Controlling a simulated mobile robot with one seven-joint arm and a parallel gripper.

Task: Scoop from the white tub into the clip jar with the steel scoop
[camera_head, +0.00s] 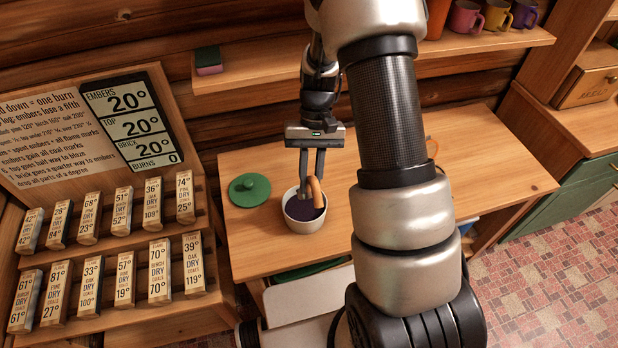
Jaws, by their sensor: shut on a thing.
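The white tub (302,226) stands on the wooden table, open, with dark purple contents. My gripper (311,187) is above and partly inside its mouth, fingers pointing down. It is shut on a curved tan handle (316,193), which I take for the steel scoop's handle. The scoop's steel part is not visible; the tub and contents may hide it. The clip jar is not clearly visible. A small orange curved piece (432,147) shows just right of my arm, which hides what it belongs to.
A green knobbed lid (249,189) lies left of the tub. The wooden table (470,165) is clear on its right side. A rack of labelled blocks (115,245) stands at left. Mugs (497,15) and a sponge (208,61) sit on the wall shelf.

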